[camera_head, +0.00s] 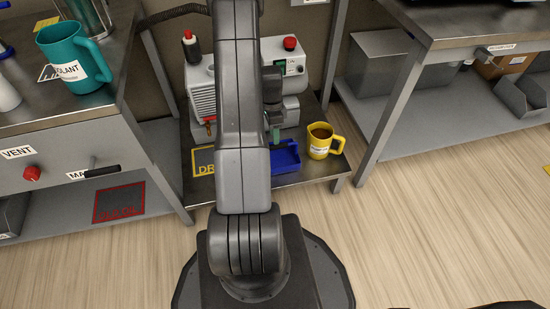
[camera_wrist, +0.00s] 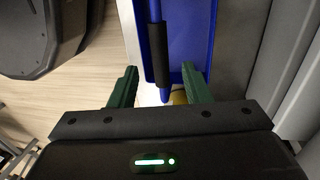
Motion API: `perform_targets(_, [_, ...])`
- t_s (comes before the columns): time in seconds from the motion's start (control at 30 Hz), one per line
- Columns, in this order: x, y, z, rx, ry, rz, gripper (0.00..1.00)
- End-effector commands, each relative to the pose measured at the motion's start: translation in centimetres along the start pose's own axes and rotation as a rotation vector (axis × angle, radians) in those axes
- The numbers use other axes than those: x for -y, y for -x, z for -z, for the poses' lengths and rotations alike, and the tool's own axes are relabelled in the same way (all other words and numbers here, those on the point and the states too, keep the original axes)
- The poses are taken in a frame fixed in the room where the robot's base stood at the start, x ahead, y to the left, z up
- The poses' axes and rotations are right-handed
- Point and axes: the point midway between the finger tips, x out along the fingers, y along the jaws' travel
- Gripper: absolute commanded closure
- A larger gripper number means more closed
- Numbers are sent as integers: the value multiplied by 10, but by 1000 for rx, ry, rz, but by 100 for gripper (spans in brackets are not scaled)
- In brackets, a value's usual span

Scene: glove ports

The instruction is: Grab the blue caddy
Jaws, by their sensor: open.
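The blue caddy (camera_head: 286,158) sits on the low metal stand, partly hidden behind my arm in the head view. In the wrist view the caddy (camera_wrist: 196,40) fills the upper middle, and its handle bar with a dark grip (camera_wrist: 158,55) runs up the picture. My gripper (camera_wrist: 160,80) is open, with one green finger on each side of the handle in the picture. The handle appears closer to the right finger. I cannot tell how far the fingers are above it. In the head view my gripper (camera_head: 275,136) is just above the caddy.
A yellow mug (camera_head: 320,141) with dark contents stands close to the right of the caddy. A grey-white machine (camera_head: 292,68) is behind it. A teal mug (camera_head: 75,55) is on the left bench. A right bench (camera_head: 470,45) has boxes beneath. Wooden floor is clear at right.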

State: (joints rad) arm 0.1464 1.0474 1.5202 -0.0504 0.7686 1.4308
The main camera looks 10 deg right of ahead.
Motion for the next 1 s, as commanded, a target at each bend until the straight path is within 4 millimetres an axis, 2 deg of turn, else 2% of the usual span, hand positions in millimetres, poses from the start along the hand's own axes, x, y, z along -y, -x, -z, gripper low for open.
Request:
perform_targets(0.03, [0,-9,0,0,0,-2,56])
perform_targets(0.33, [0,-28,2,0,0,-1,56])
perform_targets(0.6, [0,-66,6,0,0,-1,56])
perform_targets(0.87, [0,-68,6,0,1,1,56])
perform_targets(1.0, [0,-68,6,0,1,1,84])
